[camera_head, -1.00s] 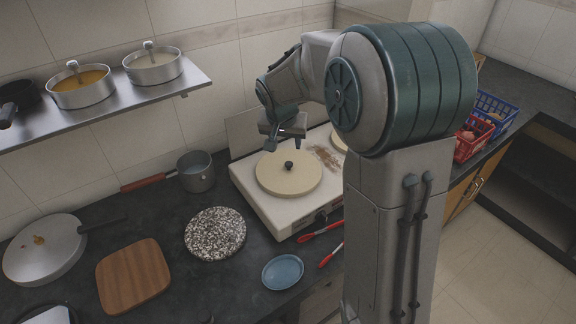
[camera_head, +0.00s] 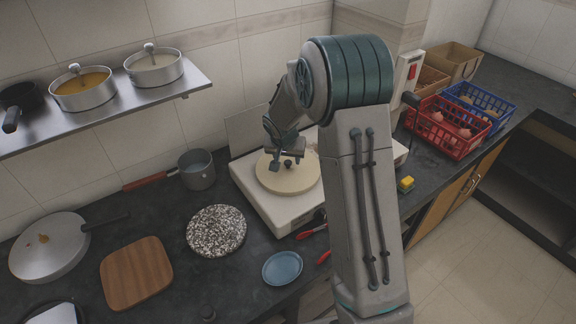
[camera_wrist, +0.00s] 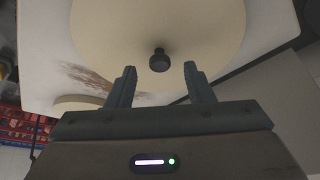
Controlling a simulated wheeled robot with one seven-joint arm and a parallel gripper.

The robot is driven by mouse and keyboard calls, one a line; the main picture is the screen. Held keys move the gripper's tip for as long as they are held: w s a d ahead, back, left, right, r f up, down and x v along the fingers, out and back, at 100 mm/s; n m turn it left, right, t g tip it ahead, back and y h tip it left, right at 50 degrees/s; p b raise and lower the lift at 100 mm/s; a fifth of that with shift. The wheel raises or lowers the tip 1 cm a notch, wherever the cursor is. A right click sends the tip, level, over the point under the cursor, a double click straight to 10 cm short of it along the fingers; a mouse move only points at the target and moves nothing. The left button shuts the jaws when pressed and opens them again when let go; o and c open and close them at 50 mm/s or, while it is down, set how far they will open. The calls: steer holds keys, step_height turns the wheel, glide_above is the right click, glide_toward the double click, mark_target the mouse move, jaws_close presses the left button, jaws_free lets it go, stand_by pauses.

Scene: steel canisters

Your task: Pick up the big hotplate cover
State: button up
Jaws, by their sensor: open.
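The big hotplate cover (camera_head: 280,184) is a round, cream-coloured disc with a dark knob (camera_head: 289,164), lying on the white hotplate unit (camera_head: 268,211). In the wrist view, the cover (camera_wrist: 157,20) fills the top and its black knob (camera_wrist: 159,60) stands just beyond the gap between the fingers. My gripper (camera_head: 287,165) is open and empty over the cover, close to the knob; its fingers (camera_wrist: 160,76) show on either side of the knob. Whether they are level with it I cannot tell. A smaller cream cover (camera_wrist: 78,103) shows partly in the wrist view.
A grey pot (camera_head: 197,172) and a speckled round board (camera_head: 216,231) stand left of the hotplate. A blue plate (camera_head: 282,268) lies in front. Red and blue baskets (camera_head: 449,126) stand at the right. A shelf with pots (camera_head: 115,104) hangs at the upper left.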

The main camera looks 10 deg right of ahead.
steer(key=shift+x, duration=1.15)
steer(key=c, duration=1)
jaws_close()
steer(key=shift+r, duration=0.15)
